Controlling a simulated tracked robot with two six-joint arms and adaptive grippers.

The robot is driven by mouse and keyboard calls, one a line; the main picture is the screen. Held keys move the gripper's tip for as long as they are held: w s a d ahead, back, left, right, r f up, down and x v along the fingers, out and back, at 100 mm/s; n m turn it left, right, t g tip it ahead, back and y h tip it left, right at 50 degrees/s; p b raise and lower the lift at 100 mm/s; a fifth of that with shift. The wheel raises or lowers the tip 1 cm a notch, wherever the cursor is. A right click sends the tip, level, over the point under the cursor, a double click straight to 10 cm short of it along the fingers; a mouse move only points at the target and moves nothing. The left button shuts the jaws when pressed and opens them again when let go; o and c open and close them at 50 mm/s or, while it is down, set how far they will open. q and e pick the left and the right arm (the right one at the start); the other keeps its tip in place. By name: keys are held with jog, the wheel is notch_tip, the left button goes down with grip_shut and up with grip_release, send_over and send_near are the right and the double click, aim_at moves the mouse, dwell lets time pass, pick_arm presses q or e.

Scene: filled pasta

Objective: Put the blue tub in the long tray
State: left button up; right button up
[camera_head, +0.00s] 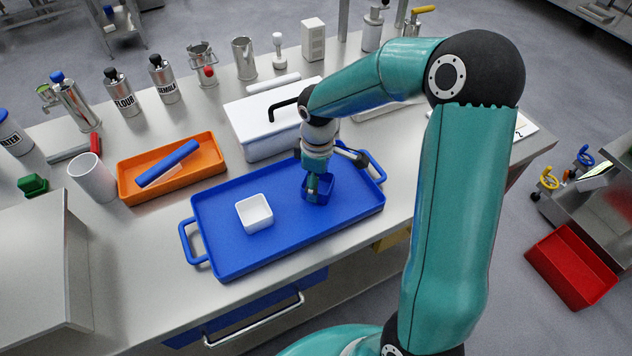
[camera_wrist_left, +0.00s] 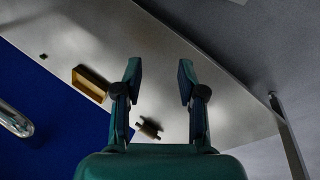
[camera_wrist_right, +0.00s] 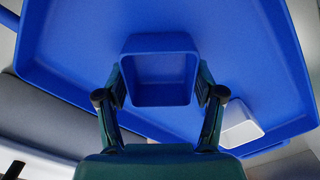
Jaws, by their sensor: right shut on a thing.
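The small blue square tub (camera_head: 318,186) is at the right part of the big blue tray with two handles (camera_head: 290,225). I cannot tell whether it touches the tray floor. My right gripper (camera_head: 318,190) reaches down from above and is shut on the tub; the right wrist view shows the tub (camera_wrist_right: 160,78) between the two fingers, its open inside empty. An orange tray (camera_head: 208,171), shorter than the blue one, lies to the left and holds a blue roll or bar (camera_head: 168,163). My left gripper (camera_wrist_left: 158,85) is open and empty in the left wrist view; it is outside the head view.
A white square tub (camera_head: 254,213) stands in the blue tray, left of the blue tub. A white lidded box (camera_head: 262,130) stands right behind the tray. A white cup (camera_head: 92,177) stands left of the orange tray. Canisters line the back. A grey block (camera_head: 40,260) fills the front left.

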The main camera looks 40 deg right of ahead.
jog(key=shift+f, duration=0.2)
jog(key=o, duration=1.1)
jog(key=shift+r, duration=0.1)
jog(key=shift+c, duration=0.2)
jog(key=shift+r, duration=0.2)
notch_tip(320, 180, up, 12)
jog(key=shift+p, duration=0.45)
